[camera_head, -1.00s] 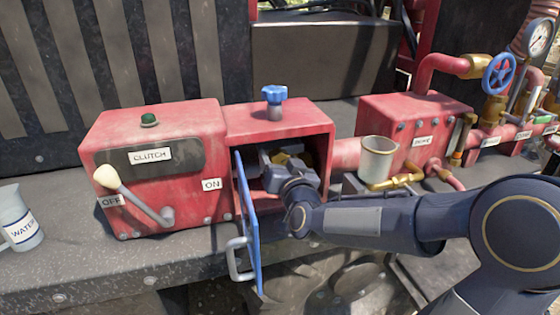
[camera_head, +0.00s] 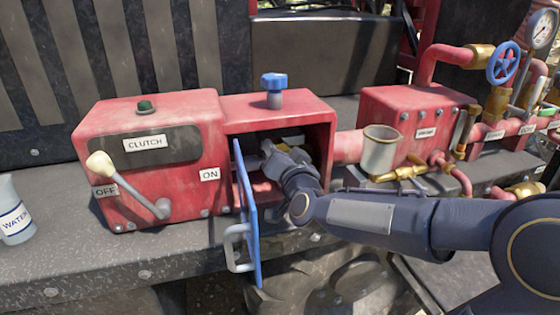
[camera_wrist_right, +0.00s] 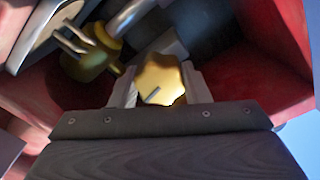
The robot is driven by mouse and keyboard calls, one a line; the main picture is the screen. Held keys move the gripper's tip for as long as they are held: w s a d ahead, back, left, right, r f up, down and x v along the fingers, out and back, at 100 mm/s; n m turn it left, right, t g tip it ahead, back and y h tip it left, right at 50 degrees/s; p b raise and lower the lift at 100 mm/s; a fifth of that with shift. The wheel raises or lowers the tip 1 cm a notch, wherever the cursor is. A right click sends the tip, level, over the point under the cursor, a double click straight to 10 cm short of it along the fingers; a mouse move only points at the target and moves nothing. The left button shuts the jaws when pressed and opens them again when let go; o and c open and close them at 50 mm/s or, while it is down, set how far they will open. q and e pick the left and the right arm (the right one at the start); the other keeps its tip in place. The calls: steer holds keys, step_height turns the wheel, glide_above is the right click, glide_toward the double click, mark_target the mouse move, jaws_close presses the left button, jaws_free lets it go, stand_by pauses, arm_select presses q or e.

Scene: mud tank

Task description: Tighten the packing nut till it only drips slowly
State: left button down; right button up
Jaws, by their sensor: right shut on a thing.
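My right gripper (camera_head: 272,150) reaches into the open red housing (camera_head: 290,106) beside the clutch box. In the right wrist view its two pale fingers (camera_wrist_right: 160,88) sit on either side of a lobed brass nut (camera_wrist_right: 160,78) with a dark slot mark on its face, and are shut on it. A brass fitting (camera_wrist_right: 92,55) around a grey shaft lies up and left of the nut in that view. In the head view the gripper and wrist hide the nut. I see no drip in either view. My left gripper is out of view.
A blue door (camera_head: 249,215) with a grey handle hangs open left of my forearm. The clutch box (camera_head: 150,180) with its lever stands left. A grey cup (camera_head: 380,150) and brass pipework (camera_head: 405,172) stand close to the right. A water jug (camera_head: 15,212) is far left.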

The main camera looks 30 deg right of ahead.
steer(key=m+b, duration=0.2)
steer(key=m, duration=0.1)
steer(key=shift+f, duration=0.15)
steer(key=shift+m+b, duration=0.7)
steer(key=shift+b, duration=0.05)
steer(key=o, duration=1)
steer(key=v, duration=0.8)
